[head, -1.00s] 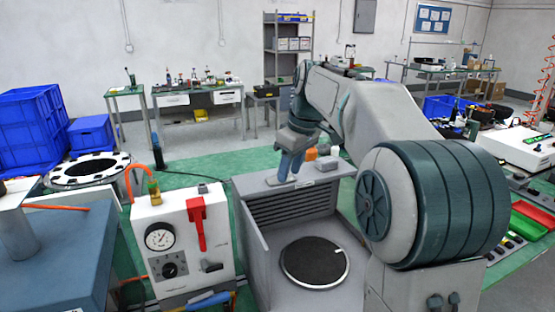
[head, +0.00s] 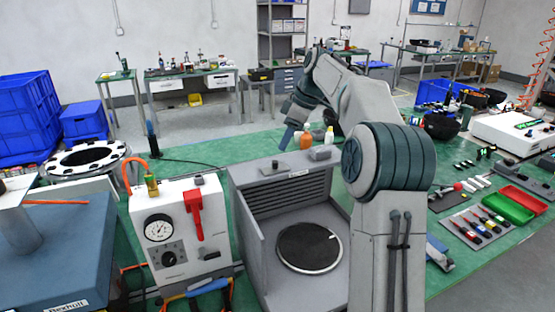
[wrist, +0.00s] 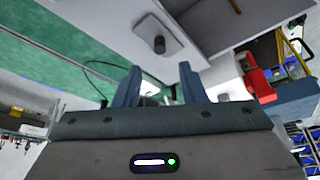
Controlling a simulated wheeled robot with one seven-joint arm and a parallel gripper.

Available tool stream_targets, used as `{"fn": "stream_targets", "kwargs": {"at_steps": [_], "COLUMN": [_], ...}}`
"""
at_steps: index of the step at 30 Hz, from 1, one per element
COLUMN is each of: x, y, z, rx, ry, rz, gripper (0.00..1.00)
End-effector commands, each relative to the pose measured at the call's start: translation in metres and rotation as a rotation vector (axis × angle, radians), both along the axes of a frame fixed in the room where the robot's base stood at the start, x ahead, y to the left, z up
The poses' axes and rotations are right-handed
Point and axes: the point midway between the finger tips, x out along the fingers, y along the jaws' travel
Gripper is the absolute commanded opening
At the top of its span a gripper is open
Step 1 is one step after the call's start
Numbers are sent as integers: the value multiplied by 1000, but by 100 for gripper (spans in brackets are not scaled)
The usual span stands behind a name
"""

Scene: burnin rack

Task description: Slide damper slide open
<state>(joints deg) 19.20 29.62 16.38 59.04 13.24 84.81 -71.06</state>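The damper slide (head: 265,170) is a small grey plate with a dark knob (head: 275,163) on the top of the grey box-shaped chamber (head: 246,190). In the wrist view the plate (wrist: 172,48) and its knob (wrist: 158,44) show beyond the fingers. My gripper (head: 288,137) is above and behind the chamber's top, apart from the knob. In the wrist view its two blue fingers (wrist: 160,85) stand apart with nothing between them. I cannot tell whether the slide covers an opening.
A white gauge unit (head: 170,243) with a red handle (head: 194,212) stands left of the chamber. An orange bottle (head: 306,141), a white bottle (head: 328,137) and a grey block (head: 320,153) are near the chamber's back right. A round dark plate (head: 308,248) lies inside the chamber.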

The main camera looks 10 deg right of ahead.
Motion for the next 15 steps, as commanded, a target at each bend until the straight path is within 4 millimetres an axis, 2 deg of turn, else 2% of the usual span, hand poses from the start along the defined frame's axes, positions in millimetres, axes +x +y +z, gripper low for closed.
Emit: {"fn": "stream_targets", "kwargs": {"at_steps": [3,7,15], "x": [3,7,12], "y": [9,17,25], "z": [-24,-45,-68], "rx": [0,1,0], "ry": [5,4,2], "rz": [1,-1,-1], "gripper": [37,37,37]}}
